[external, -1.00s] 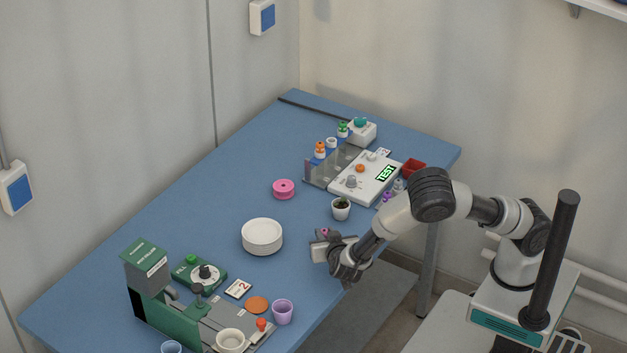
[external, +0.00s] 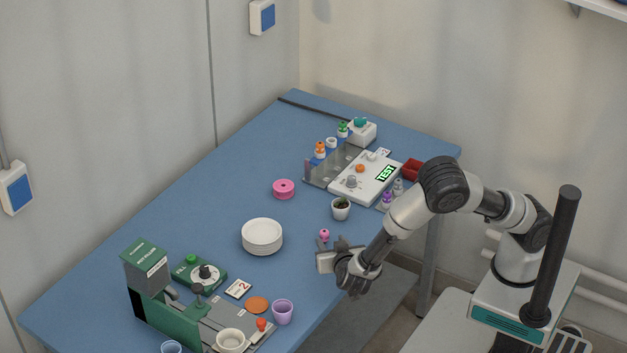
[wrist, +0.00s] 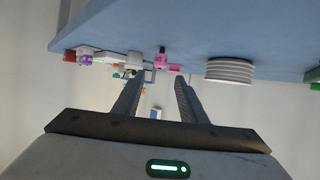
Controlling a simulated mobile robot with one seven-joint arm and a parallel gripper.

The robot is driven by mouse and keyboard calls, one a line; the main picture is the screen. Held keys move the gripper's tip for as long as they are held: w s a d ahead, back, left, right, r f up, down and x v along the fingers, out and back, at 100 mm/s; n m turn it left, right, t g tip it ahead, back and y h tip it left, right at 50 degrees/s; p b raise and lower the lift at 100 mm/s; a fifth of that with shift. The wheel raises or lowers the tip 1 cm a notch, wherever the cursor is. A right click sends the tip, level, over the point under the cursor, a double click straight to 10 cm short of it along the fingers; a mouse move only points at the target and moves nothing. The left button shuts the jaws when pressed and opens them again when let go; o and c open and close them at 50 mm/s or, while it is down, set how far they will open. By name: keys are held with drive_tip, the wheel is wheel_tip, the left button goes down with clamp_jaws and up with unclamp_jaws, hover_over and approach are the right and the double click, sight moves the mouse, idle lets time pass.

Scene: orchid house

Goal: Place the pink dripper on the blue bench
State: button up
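The pink dripper (external: 324,235) stands upright on the blue bench (external: 205,215), near its front edge, with a pink round top. In the wrist view, which is upside down, the dripper (wrist: 160,60) stands on the bench ahead of the fingertips. My gripper (external: 328,252) is just in front of it, on the robot's side. Its two fingers are spread and empty in the wrist view (wrist: 160,80), with a gap between them and the dripper.
A small pot (external: 341,209) stands beyond the dripper, and a white stack of plates (external: 262,237) to its left. A purple cup (external: 282,312) is at the near front edge. Bench between spool and plates is clear.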

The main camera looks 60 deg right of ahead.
drive_tip(key=v, duration=0.4)
drive_tip(key=shift+s+a, duration=0.1)
drive_tip(key=w+a+r+n+t+y, duration=0.1)
drive_tip(key=w+a+r+y, duration=0.1)
drive_tip(key=w+r+y, duration=0.5)
wheel_tip(320, 180, up, 14)
drive_tip(key=s+d+n+y, duration=0.1)
drive_tip(key=s+n+y, duration=0.1)
drive_tip(key=n+y, duration=0.3)
drive_tip(key=s+d+n+g+h, duration=0.1)
drive_tip(key=s+d+g, duration=0.1)
drive_tip(key=s+d, duration=0.7)
drive_tip(key=s+d+n+g+h, duration=0.1)
drive_tip(key=s+d+n+g, duration=0.1)
drive_tip(key=s+d, duration=0.8)
drive_tip(key=s+g, duration=0.1)
drive_tip(key=s, duration=0.6)
drive_tip(key=shift+d, duration=0.15)
